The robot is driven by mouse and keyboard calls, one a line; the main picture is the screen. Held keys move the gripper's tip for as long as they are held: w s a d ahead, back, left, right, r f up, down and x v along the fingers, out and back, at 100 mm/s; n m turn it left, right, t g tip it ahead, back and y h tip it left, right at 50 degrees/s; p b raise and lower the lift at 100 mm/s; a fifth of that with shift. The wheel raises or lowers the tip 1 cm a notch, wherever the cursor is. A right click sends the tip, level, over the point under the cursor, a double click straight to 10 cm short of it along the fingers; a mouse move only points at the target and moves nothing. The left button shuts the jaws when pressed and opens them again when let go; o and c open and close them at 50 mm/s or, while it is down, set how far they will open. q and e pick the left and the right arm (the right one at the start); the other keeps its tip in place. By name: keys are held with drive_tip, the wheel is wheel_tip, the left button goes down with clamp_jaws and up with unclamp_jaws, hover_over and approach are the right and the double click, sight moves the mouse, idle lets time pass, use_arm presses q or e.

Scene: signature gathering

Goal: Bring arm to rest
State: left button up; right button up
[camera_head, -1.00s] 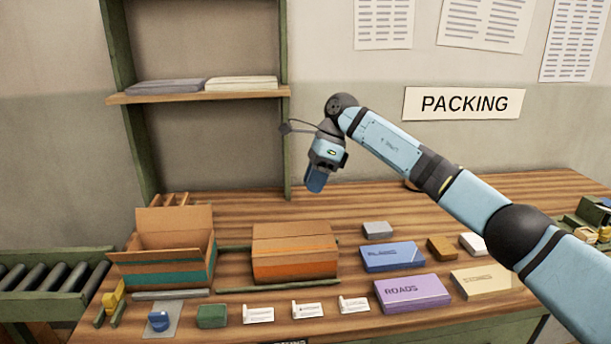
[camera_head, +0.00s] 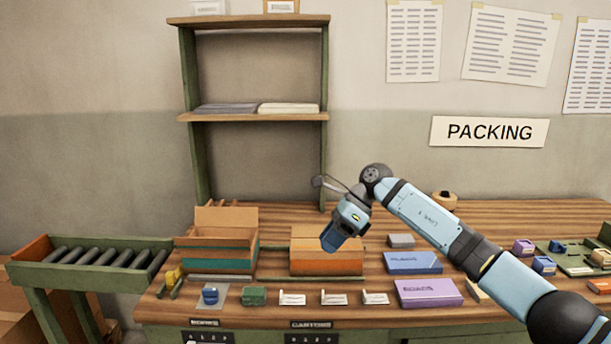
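My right arm comes in from the lower right and reaches over the wooden packing bench (camera_head: 390,213). My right gripper (camera_head: 332,240) hangs at its end, pointing down and slightly left, in front of the closed carton's upper right side. The fingers show as one blue block, and whether they are apart or together cannot be told. I see nothing clearly held in it. My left gripper and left arm are not in view.
An open carton (camera_head: 214,266) and a closed carton (camera_head: 318,266) stand on the bench. Several small cards line the front. A shelf (camera_head: 250,117) rises behind; a roller conveyor (camera_head: 92,262) is at left.

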drive_tip(key=s+a+f+m+t+y, duration=0.6)
drive_tip(key=s+a+f+m+y, duration=0.2)
drive_tip(key=s+f+m+y, duration=0.4)
drive_tip(key=s+d+f+m+t+h, duration=0.5)
drive_tip(key=d+f+m+t+h, duration=0.15)
drive_tip(key=m, duration=0.85)
drive_tip(key=s+d+f+m+t+h, duration=0.4)
drive_tip(key=d+f+m+t+h, duration=0.25)
drive_tip(key=m, duration=0.85)
drive_tip(key=s+d+f+m+g+h, duration=0.25)
drive_tip(key=s+d+f+m, duration=0.2)
drive_tip(key=s, duration=0.45)
drive_tip(key=s+d+f+m+g+h, duration=0.1)
drive_tip(key=s+d+f+m+g, duration=0.25)
drive_tip(key=s+f, duration=0.4)
use_arm(q)
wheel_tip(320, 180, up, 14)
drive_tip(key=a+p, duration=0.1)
drive_tip(key=p, duration=1.5)
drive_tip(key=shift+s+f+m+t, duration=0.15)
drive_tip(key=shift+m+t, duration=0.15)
use_arm(e)
wheel_tip(320, 180, up, 15)
drive_tip(key=s+d, duration=0.1)
drive_tip(key=shift+s+d+t, duration=0.15)
drive_tip(key=shift+s+t, duration=0.2)
drive_tip(key=shift+t, duration=0.05)
